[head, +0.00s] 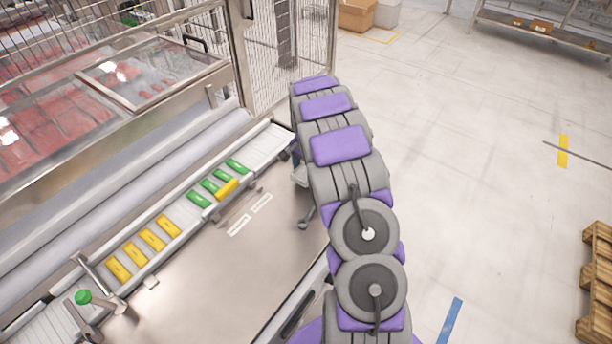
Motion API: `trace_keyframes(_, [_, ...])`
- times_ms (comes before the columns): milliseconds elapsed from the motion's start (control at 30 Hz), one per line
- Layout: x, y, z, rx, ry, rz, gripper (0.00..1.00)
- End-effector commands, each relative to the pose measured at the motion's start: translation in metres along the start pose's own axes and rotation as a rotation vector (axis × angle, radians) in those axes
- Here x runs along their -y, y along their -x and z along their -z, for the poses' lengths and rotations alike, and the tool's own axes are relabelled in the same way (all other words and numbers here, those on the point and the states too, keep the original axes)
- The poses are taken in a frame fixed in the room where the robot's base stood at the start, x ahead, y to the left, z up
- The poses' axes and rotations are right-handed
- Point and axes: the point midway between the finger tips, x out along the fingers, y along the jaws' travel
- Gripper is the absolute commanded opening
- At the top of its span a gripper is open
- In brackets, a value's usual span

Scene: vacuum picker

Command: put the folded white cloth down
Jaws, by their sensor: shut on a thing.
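My grey and purple arm (340,147) runs up the middle of the head view, over the right end of a steel worktop (190,270). My gripper is hidden behind the arm's links, so I cannot see its fingers. A small pale grey piece (299,175) shows at the arm's left edge. I cannot tell whether it is the folded white cloth or part of a machine or of my arm. No other folded white cloth is visible.
A conveyor carries several yellow packs (153,239) and green packs (218,188) along the worktop's back edge. A green button (83,297) stands at lower left. Wire fencing (290,50) rises behind. A wooden pallet (597,290) lies at right; the floor between is open.

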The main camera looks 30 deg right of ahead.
Motion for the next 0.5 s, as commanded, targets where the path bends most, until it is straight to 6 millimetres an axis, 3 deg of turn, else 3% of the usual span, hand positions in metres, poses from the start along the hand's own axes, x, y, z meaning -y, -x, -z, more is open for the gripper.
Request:
trace_keyframes(100, [0.000,-0.022,-0.003,0.000,0.001,-0.003,0.22])
trace_keyframes(200, [0.000,-0.033,-0.004,-0.002,0.001,-0.003,0.22])
trace_keyframes(500, [-0.001,-0.034,-0.001,0.001,0.000,0.000,0.22])
